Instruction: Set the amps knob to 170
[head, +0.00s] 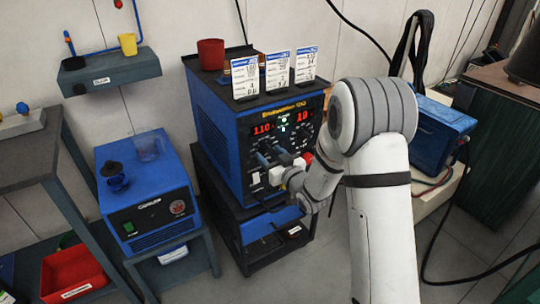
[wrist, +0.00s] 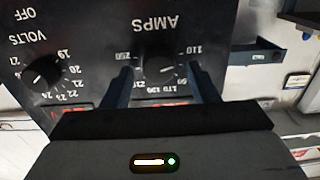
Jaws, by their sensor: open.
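The welder (head: 225,135) is a blue box with a dark front panel and red displays. The left display (head: 262,129) seems to read 110, the right one 19. In the wrist view the panel is upside down. The dark amps knob (wrist: 159,66) sits under the AMPS label (wrist: 157,23), with 110 readable on its scale; its pointer is not clear. My gripper (wrist: 160,72) is open, one finger on each side of this knob, with no clear contact. In the head view my gripper (head: 268,158) is at the panel front and hides the knob.
The volts knob (wrist: 42,72) is beside the amps knob, left in the wrist view. Cards (head: 278,70) and a red cup (head: 211,54) stand on the welder. A blue unit (head: 148,190) is to the left, and a blue case (head: 440,130) to the right.

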